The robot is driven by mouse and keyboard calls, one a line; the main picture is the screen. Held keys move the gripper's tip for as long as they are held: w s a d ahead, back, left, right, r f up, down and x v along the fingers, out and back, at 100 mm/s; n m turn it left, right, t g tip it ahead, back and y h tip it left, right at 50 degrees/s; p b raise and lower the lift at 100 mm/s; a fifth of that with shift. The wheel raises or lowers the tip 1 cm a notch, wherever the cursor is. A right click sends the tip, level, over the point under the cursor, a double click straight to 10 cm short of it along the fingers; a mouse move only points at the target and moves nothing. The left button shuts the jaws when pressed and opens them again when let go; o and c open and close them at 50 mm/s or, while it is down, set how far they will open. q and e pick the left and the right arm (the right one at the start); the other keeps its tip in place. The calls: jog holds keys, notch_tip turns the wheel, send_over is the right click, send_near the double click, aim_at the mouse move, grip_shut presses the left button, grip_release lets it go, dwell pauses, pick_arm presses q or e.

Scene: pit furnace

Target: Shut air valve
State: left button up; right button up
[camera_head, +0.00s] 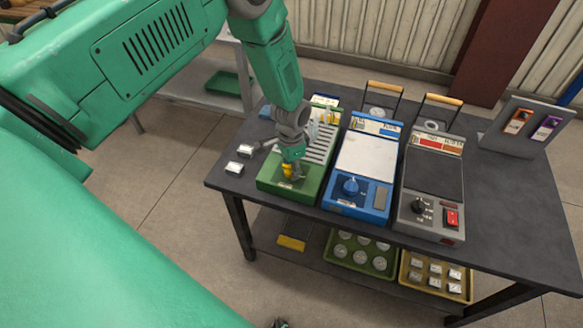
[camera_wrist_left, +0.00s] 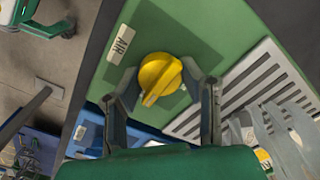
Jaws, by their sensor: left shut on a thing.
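The air valve is a yellow knob (camera_wrist_left: 159,79) on the green unit (camera_wrist_left: 212,38), beside a label reading AIR (camera_wrist_left: 124,44). In the head view the knob (camera_head: 288,171) shows at the front of the green unit (camera_head: 313,192), partly hidden by my gripper. My left gripper (camera_head: 290,168) reaches down onto it from above. In the left wrist view its two fingers (camera_wrist_left: 163,85) stand on either side of the knob, and the gripper is shut on it. The knob's ridge points toward the lower left in that view.
A blue unit (camera_head: 365,157) and a grey unit (camera_head: 433,182) stand to the right on the dark table (camera_head: 484,191). Small metal blocks (camera_head: 240,158) lie left of the green unit. Trays (camera_head: 341,263) with parts sit on the lower shelf. The table's right side has free room.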

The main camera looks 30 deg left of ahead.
pick_arm(q)
jog(key=shift+a, duration=0.1)
jog(key=n, duration=0.3)
jog(key=shift+w+n+b, duration=0.1)
jog(key=shift+n+b, duration=0.3)
jog(key=n, duration=0.4)
jog(key=shift+b, duration=0.3)
jog(key=n, duration=0.9)
jog(key=shift+n+b, duration=0.35)
jog(key=shift+n, duration=0.05)
jog(key=o, duration=1.1)
jog(key=shift+o, duration=0.2)
